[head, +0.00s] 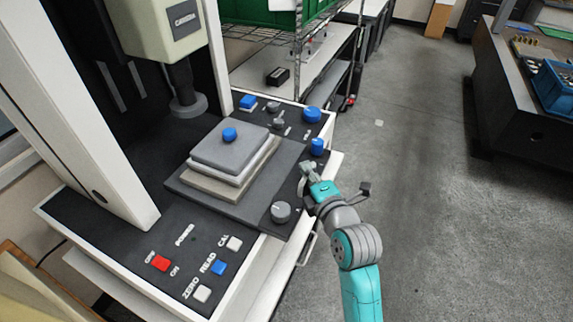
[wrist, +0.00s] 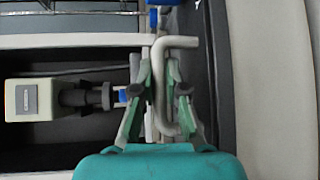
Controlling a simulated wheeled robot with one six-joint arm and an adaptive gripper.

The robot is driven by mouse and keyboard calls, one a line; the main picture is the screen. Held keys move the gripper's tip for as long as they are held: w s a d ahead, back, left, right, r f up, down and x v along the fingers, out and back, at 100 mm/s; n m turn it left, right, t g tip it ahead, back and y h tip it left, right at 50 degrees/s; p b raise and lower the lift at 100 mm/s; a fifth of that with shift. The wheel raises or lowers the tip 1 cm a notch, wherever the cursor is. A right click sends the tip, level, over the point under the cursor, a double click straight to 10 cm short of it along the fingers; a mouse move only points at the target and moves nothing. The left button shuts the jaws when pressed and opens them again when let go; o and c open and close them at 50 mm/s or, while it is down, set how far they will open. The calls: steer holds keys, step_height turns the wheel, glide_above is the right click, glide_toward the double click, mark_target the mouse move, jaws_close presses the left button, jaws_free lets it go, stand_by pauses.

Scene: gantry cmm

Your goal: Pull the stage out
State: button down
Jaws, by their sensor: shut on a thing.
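The stage (head: 210,187) is a stack of grey and beige plates on a wide dark base plate, with a blue knob (head: 229,134) on top. It sits on the black deck of the machine, in front of the column. My gripper (head: 308,177) is at the right edge of the stage's base plate. In the wrist view, my gripper (wrist: 160,90) has its green fingers on either side of a pale bent handle (wrist: 176,42) and is shut on it. In the head view the fingers mostly hide the handle.
A camera head (head: 165,28) hangs above the back of the stage. A grey round knob (head: 280,212) stands at the base plate's near corner. Blue knobs (head: 313,115) and buttons line the deck. A wire rack (head: 299,45) stands behind. The floor (head: 420,200) to the right is clear.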

steer(key=shift+s+d, duration=0.2)
steer(key=shift+d, duration=0.35)
steer(key=shift+s+d, duration=0.15)
steer(key=shift+d, duration=0.35)
steer(key=c, duration=1.2)
jaws_free()
steer(key=v, duration=1.2)
steer(key=shift+f, duration=0.1)
